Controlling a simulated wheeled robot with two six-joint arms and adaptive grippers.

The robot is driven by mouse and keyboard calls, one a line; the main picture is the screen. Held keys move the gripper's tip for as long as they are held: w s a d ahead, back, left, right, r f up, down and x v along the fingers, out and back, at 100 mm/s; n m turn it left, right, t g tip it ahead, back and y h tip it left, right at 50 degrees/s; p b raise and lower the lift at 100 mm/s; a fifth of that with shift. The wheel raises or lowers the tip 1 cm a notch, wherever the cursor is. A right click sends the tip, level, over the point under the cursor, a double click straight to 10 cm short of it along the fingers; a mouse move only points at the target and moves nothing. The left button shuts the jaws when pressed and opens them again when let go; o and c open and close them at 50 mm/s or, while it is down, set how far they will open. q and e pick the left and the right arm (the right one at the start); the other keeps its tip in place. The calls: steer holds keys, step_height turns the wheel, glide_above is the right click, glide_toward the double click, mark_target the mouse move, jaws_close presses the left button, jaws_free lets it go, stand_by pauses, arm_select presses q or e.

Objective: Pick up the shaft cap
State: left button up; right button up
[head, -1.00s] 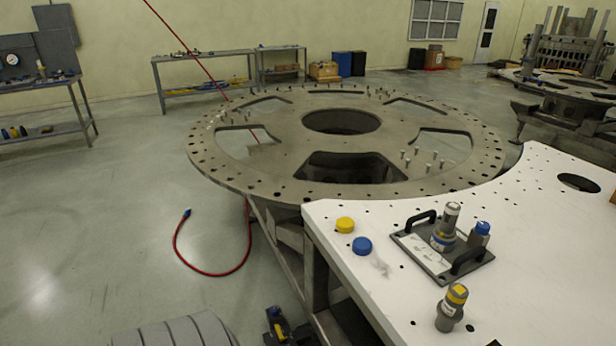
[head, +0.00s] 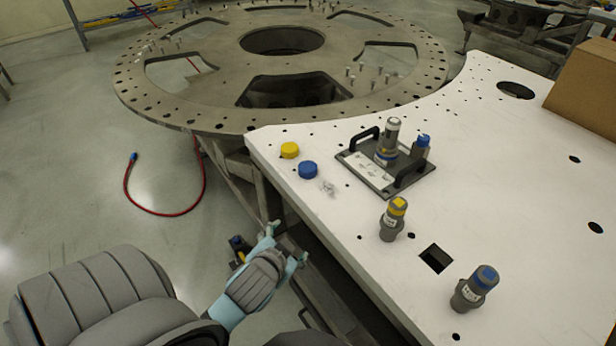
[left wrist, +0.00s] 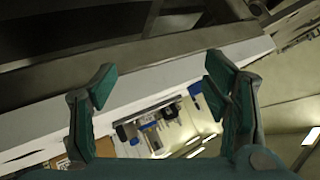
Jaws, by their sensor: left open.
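A yellow round cap (head: 290,150) and a blue round cap (head: 308,169) lie on the white table near its left corner. I cannot tell which one is the shaft cap. My left gripper (head: 285,243) is open and empty, off the table's left edge, nearer to me than the caps and apart from them. In the left wrist view its two fingers (left wrist: 160,82) are spread, with the table edge and the black-handled plate (left wrist: 128,130) beyond them. My right gripper is not in view.
The black-handled plate (head: 350,161) carries two cylindrical tools. A yellow-banded tool (head: 393,219) and a blue-topped tool (head: 474,289) stand on the white table (head: 540,200). Small clear bits (head: 328,187) lie by the blue cap. A cardboard box (head: 590,90) is at right. The large turret plate (head: 215,60) lies beyond.

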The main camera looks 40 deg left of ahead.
arm_select(q)
steer(key=w+r+m+t, duration=0.4)
steer(key=w+r+t, duration=0.2)
steer(key=r, duration=0.6)
steer(key=w+r+m+t, duration=0.4)
steer(key=w+r+t, duration=0.25)
steer(key=r, duration=0.45)
steer(key=w+d+r+m+g+h, duration=0.2)
steer(key=d+r+m+h, duration=0.1)
steer(key=d+m+h, duration=0.55)
steer(key=w+d+r+m+g+h, duration=0.15)
steer(key=d+r+m+h, duration=0.3)
steer(key=m+h, duration=0.65)
steer(key=m+g+y, duration=0.5)
steer(key=g+y, duration=0.9)
steer(key=y, duration=0.2)
glide_toward(307, 168)
steer(key=w+d+v, duration=0.1)
steer(key=v, duration=0.4)
steer(key=x, duration=0.8)
steer(key=s+a+b+x, duration=0.1)
steer(key=x, duration=0.3)
steer(key=shift+w+a+f, duration=0.15)
steer(key=shift+f, duration=0.25)
steer(key=shift+w+f, duration=0.2)
steer(key=shift+f, duration=0.25)
steer(key=c, duration=1)
